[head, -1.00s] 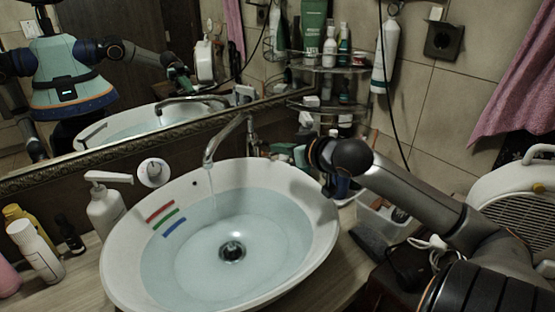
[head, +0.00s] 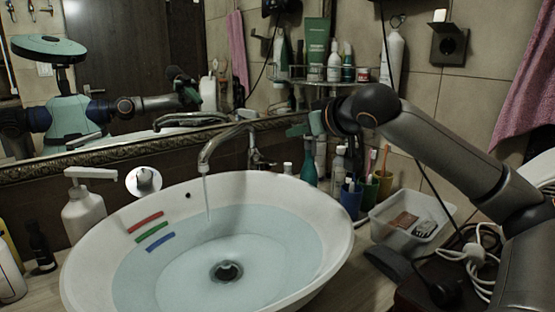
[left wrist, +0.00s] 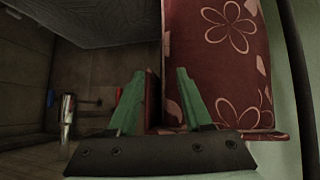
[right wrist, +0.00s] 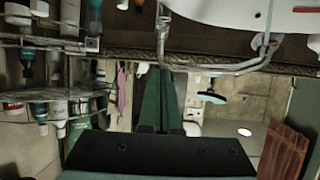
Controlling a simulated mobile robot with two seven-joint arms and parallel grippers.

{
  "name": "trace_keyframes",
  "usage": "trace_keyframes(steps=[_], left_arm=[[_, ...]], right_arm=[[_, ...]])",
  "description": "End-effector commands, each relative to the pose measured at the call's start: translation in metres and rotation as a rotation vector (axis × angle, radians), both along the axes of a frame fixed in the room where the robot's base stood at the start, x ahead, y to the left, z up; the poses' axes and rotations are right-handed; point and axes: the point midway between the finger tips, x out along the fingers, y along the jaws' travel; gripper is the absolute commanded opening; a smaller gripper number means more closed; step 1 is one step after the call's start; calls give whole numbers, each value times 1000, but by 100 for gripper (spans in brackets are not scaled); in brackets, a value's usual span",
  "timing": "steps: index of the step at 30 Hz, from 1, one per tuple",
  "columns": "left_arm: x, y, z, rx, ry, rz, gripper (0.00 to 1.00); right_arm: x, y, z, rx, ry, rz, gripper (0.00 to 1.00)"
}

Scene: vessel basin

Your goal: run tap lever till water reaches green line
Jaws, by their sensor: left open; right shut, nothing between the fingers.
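The white basin (head: 335,222) holds pale water (head: 270,262) around a dark drain. Red (head: 145,222), green (head: 152,232) and blue (head: 160,243) stripes mark its left inner wall. The waterline passes near the green and blue stripes; I cannot tell exactly where. A thin water stream (head: 207,195) falls from the metal tap (head: 222,138). The tap's lever (head: 262,160) is at its right side. My right gripper (head: 294,130), shut and empty, is to the right of and above the lever, apart from it. It also shows in the right wrist view (right wrist: 161,72). My left gripper (left wrist: 155,72) is open and empty, away from the basin.
A soap dispenser (head: 85,210) stands left of the basin. Right of it are cups with toothbrushes (head: 368,188) and a clear plastic box (head: 408,220). A wire shelf (head: 330,82) of bottles is behind my right gripper. A mirror (head: 130,70) spans the back.

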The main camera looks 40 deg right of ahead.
Motion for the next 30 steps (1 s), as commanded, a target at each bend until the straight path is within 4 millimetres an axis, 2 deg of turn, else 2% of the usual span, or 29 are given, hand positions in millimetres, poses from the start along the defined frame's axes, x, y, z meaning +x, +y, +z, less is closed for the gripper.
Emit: trace_keyframes(steps=[6,8,19,24,30], left_arm=[[0,0,16,-2,-2,2,50],[-1,0,24,0,2,2,50],[-3,2,55,2,9,11,50],[-1,12,68,10,-7,34,50],[-8,23,69,21,-4,56,50]], right_arm=[[19,-4,-6,-3,8,1,0],[22,-5,-3,2,3,1,0],[43,-10,-13,8,-2,1,0],[56,-14,-19,9,-5,-1,0],[74,-16,-30,7,-5,0,0]])
